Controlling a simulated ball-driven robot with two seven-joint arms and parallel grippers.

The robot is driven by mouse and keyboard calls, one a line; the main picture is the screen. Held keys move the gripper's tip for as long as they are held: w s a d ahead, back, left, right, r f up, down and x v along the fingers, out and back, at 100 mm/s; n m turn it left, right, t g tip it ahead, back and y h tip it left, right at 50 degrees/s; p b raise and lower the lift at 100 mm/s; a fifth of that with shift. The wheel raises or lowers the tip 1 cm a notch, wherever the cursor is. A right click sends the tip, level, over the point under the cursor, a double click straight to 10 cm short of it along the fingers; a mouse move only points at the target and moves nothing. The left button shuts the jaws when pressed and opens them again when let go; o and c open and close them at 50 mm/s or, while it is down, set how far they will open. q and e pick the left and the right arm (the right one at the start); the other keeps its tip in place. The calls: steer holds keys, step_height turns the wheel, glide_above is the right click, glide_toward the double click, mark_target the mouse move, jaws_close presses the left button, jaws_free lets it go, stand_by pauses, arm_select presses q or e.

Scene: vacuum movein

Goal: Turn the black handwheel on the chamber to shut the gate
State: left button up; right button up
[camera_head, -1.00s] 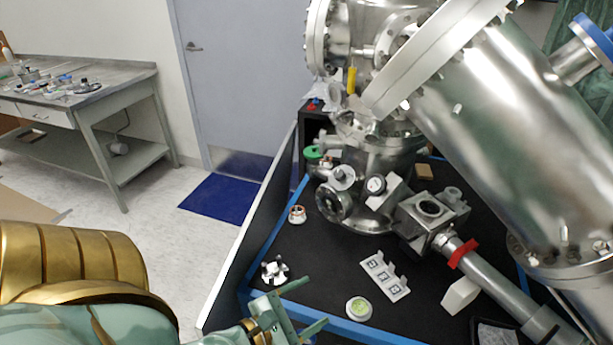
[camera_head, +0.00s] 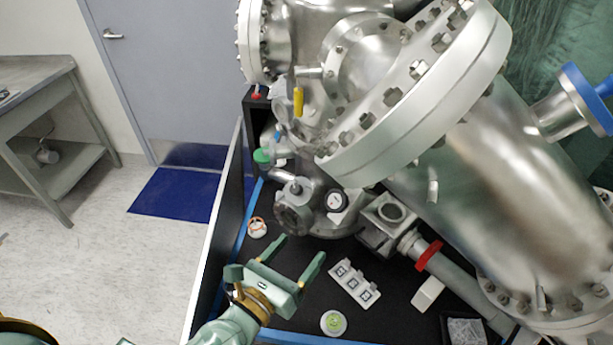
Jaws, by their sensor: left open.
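The metal chamber (camera_head: 335,205) stands on the black table top in the middle of the view. A dark round wheel-like part (camera_head: 292,219) sits low on its near left side and looks like the black handwheel; its spokes are too small to make out. My left gripper (camera_head: 302,248) is open, with nothing between its fingers. It is in front of and below the wheel-like part in the picture and appears apart from it. Its fingers point up and to the right. My right gripper is not in view.
A large steel cylinder (camera_head: 535,190) with a wide flange overhangs the right side. A white plate with printed squares (camera_head: 354,282), a round green-centred disc (camera_head: 333,323) and a white block (camera_head: 428,294) lie on the table. A low wall (camera_head: 215,235) edges the left.

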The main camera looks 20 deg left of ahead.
mark_target(334, 203)
arm_select(q)
steer(key=shift+n, duration=0.7)
steer(key=x, duration=0.5)
steer(key=p+x, duration=0.1)
steer(key=x, duration=0.9)
steer(key=shift+w+a+p, duration=0.3)
steer(key=shift+w+p, duration=0.1)
steer(key=shift+w+d, duration=0.1)
steer(key=shift+w, duration=0.15)
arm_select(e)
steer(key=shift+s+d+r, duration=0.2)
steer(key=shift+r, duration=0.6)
arm_select(q)
steer(key=c, duration=0.8)
steer(key=shift+c, duration=0.9)
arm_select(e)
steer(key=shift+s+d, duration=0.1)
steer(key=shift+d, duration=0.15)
